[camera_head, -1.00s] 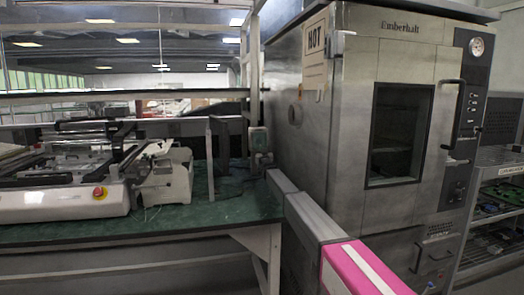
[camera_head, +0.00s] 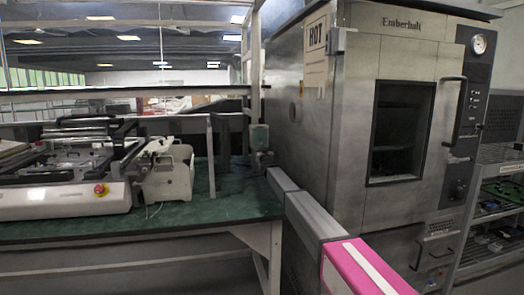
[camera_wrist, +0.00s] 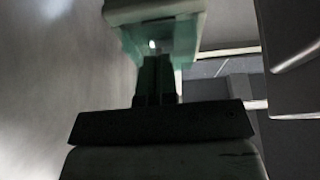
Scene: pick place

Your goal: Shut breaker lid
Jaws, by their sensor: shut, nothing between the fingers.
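A small grey-green box (camera_head: 259,137), which looks like the breaker, is at the far end of my arm, beside the steel oven's left wall. In the wrist view a pale green box part (camera_wrist: 155,12) with a teal, see-through-looking face fills the top middle. My gripper (camera_wrist: 156,62) is shut and empty, its dark fingers pointing up at that teal face. The fingertips overlap the face in the picture; I cannot tell whether they touch it. In the head view my gripper (camera_head: 262,160) is small, just below the box. The lid's angle is not clear.
The large steel oven (camera_head: 350,120) stands close on the right of my arm. A green-topped bench (camera_head: 100,228) with a white machine (camera_head: 165,178) is on the left. A metal upright (camera_head: 255,70) rises behind the box. A rack (camera_head: 495,190) stands far right.

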